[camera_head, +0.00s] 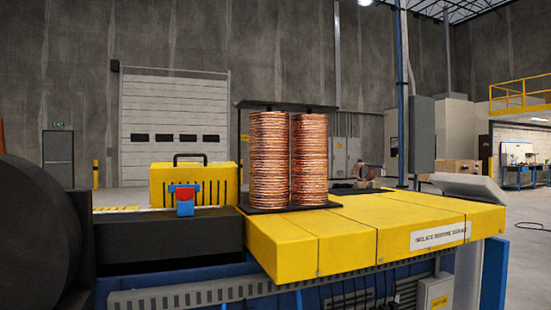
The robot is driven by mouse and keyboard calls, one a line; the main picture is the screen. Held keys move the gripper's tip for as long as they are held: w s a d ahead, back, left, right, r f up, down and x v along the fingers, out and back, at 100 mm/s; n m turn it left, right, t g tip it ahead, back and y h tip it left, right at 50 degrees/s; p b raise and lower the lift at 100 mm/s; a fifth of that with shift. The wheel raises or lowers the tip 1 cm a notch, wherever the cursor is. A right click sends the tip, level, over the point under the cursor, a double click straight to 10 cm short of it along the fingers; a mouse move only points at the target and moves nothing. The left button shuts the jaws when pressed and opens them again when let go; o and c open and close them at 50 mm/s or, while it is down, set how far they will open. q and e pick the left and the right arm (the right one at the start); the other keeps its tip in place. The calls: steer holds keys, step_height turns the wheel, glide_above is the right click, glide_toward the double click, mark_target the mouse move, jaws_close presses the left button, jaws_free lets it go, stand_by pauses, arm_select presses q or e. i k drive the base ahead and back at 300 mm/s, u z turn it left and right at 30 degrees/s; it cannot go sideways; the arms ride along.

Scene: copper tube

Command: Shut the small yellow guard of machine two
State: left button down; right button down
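A small yellow guard (159,186) with dark vertical slots and a black handle (190,155) on top stands at the left of the machine's yellow top. A blue and red part (185,199) sits in front of it. I cannot tell from this view whether the guard is fully shut. Neither of my grippers shows in the head view.
Two copper coil stacks (268,160) stand on a black plate right of the guard. The yellow machine top (345,235) extends right to a grey tilted panel (468,188). A large black cylinder (35,240) fills the left foreground.

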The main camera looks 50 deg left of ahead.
mark_target(218, 180)
steer(key=z, duration=0.5)
steer(key=k, duration=0.95)
steer(key=u, duration=1.6)
